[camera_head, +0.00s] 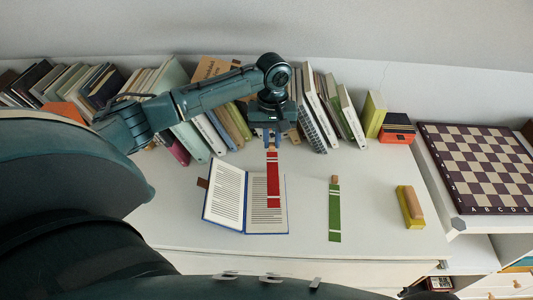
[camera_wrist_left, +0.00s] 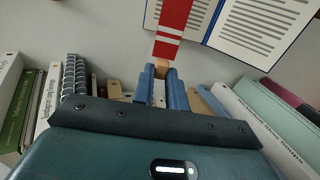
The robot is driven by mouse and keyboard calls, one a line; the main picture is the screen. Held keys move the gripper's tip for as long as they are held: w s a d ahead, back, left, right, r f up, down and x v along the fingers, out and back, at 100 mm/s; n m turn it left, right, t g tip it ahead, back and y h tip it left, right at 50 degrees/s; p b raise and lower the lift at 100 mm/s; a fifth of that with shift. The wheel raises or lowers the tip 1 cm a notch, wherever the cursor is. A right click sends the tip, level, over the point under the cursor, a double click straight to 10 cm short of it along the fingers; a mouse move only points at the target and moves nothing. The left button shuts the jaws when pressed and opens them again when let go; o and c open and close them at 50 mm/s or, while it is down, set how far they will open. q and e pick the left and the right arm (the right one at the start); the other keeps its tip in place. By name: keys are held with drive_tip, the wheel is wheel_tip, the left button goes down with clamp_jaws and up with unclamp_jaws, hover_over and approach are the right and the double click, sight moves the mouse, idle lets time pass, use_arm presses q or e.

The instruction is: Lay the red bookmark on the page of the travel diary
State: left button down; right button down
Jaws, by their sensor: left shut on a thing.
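The red bookmark (camera_head: 273,180) has white stripes and a tan end. My left gripper (camera_head: 271,143) is shut on that tan end, and the bookmark extends from it toward the front, over the right page of the open diary. The diary (camera_head: 224,196) lies open on the white surface, with a blue cover edge and printed pages. I cannot tell whether the bookmark touches the page. In the left wrist view the red bookmark (camera_wrist_left: 173,27) comes out of the gripper (camera_wrist_left: 161,72), with the diary (camera_wrist_left: 262,28) behind it. My right gripper is not in view.
A green bookmark (camera_head: 335,210) lies right of the diary. A yellow block with a tan piece (camera_head: 410,206) lies farther right. A row of books (camera_head: 330,112) stands along the back. A chessboard (camera_head: 485,165) is at the far right.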

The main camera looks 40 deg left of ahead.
sight(272, 155)
use_arm(q)
wheel_tip(272, 155, down, 6)
drive_tip(key=shift+r, duration=0.15)
drive_tip(key=shift+f, duration=0.2)
drive_tip(key=shift+f, duration=0.1)
drive_tip(key=c, duration=1.4)
unclamp_jaws()
wheel_tip(272, 155, up, 12)
drive_tip(key=shift+r, duration=0.15)
drive_tip(key=shift+s, duration=0.1)
